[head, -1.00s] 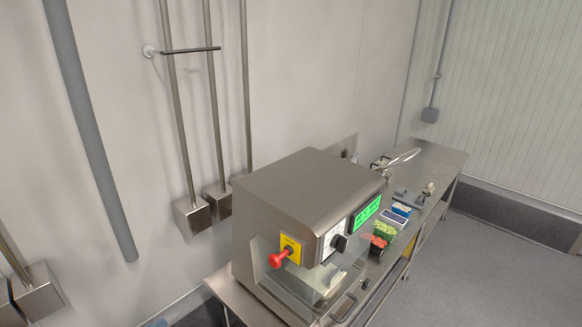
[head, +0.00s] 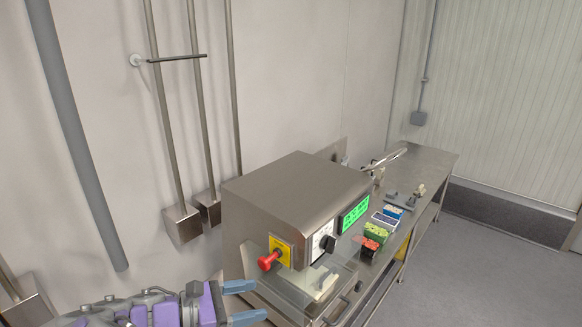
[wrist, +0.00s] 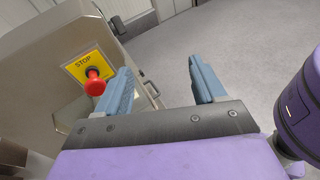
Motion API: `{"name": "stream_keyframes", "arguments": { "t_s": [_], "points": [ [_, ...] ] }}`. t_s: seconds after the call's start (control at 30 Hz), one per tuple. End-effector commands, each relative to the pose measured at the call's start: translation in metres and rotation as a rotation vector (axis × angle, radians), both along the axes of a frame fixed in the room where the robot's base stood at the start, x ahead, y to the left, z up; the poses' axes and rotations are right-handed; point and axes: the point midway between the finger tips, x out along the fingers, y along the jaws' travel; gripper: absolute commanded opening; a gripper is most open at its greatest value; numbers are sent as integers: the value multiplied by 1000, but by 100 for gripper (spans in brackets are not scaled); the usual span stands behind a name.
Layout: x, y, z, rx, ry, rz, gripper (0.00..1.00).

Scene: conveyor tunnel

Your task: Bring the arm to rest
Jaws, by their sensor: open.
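My gripper (head: 243,302) shows at the bottom left of the head view, with its two blue-grey fingers apart and nothing between them. It is in front of the lower left side of the steel tunnel machine (head: 296,190). A red stop knob (head: 268,262) on a yellow plate sits on the machine's front, above and to the right of the gripper in the head view.
The machine has a green display (head: 354,214) and a black dial (head: 328,243). Small filled trays (head: 376,232) stand on the steel bench (head: 432,160) beyond it. Long-handled tools (head: 180,222) hang on the wall at left. The floor (head: 480,255) at right is clear.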

Motion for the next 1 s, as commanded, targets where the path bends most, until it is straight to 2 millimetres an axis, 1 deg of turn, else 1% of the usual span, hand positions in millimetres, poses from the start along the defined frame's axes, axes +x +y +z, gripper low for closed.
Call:
{"name": "stream_keyframes", "arguments": {
  "t_s": [0.03,0.07,0.1,0.17,0.2,0.27,0.3,0.37,0.4,0.5,0.6,0.67,0.73,0.87,1.0],
  "points": [
    [2,-29,5,47,-20,-71,69],
    [1,-43,8,73,-31,-108,69],
    [-1,-62,9,106,-44,-158,69],
    [-6,-88,12,161,-69,-232,69],
    [-9,-105,12,198,-84,-281,69],
    [-18,-129,13,254,-111,-357,69],
    [-26,-145,12,288,-125,-409,69],
    [-37,-167,12,346,-154,-484,69],
    [-45,-180,10,383,-173,-533,69],
    [-69,-210,5,479,-222,-659,69],
    [-97,-235,-2,572,-275,-786,69],
    [-112,-246,-6,633,-310,-858,69],
    [-133,-257,-13,695,-349,-949,69],
    [-169,-265,-26,816,-426,-1106,69],
    [-206,-264,-40,936,-511,-1276,69]
  ]
}}
